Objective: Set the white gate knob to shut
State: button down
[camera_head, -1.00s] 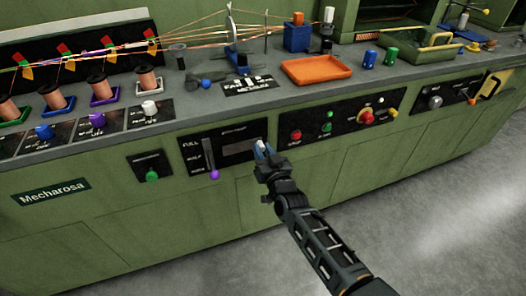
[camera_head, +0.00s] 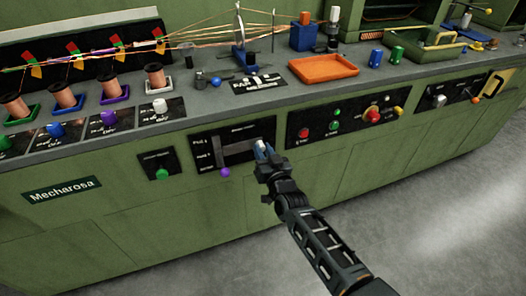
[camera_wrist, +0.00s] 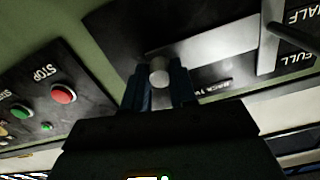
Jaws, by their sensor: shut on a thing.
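The white gate knob (camera_wrist: 160,72) shows in the wrist view as a pale rounded end between my two fingers. It stands at one end of a light horizontal strip on a black panel. In the head view my gripper (camera_head: 262,150) reaches that panel (camera_head: 205,135) near its right end and is shut on the knob, with a little white showing between the blue fingertips. The labels FULL and HALF show at the panel's other end. Smaller lettering by the knob is too dark to read.
A panel with red and green buttons (camera_head: 336,125) is close on the right. A green button (camera_head: 162,174) is on the left. An orange tray (camera_head: 323,68) lies on the counter above. The floor in front is clear.

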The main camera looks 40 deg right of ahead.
jog(key=shift+a, duration=0.25)
jog(key=c, duration=0.9)
grip_release()
jog(key=shift+p+v, duration=0.75)
jog(key=shift+v, duration=3.15)
